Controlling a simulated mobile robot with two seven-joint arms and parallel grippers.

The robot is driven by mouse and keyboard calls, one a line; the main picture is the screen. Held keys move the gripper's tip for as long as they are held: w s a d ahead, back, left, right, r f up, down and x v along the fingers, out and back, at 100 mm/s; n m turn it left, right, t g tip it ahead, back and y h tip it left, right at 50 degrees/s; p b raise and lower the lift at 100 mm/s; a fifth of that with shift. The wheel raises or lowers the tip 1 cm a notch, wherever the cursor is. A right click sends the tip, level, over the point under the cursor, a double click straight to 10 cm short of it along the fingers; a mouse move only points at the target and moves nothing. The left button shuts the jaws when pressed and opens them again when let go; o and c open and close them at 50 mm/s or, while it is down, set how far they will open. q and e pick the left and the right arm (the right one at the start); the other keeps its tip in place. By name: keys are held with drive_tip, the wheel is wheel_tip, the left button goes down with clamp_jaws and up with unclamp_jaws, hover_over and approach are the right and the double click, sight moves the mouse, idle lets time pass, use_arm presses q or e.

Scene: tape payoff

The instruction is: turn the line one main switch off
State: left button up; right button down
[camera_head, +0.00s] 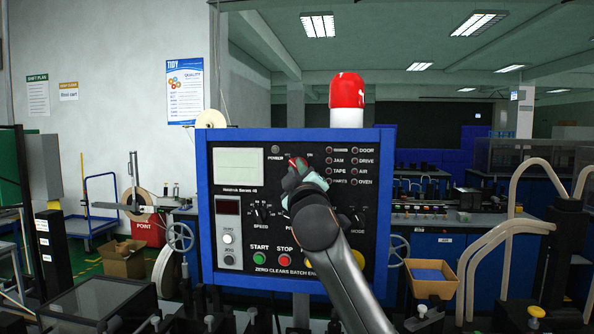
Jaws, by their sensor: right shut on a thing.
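The control panel (214,262) is a black face in a blue frame, straight ahead in the head view. My right gripper (301,172) is at the middle of the panel, its arm coming up from below right. It is shut on a small red part (297,162), apparently the main switch. The fingers hide most of this switch, so its position cannot be read. A round lamp (275,149) by the word POWER looks dark. My left gripper is not in view.
Green START (259,258) and red STOP (285,260) buttons sit low on the panel, near my forearm. A SPEED knob (260,212) is left of the gripper. A red-and-white beacon (347,92) stands above the panel. A handwheel (180,237) is at left.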

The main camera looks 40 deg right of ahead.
drive_tip(key=shift+f, duration=0.1)
drive_tip(key=c, duration=0.9)
unclamp_jaws()
drive_tip(key=b+v, duration=0.3)
drive_tip(key=v, duration=0.9)
drive_tip(key=shift+s+a, duration=0.15)
drive_tip(key=shift+s, duration=0.15)
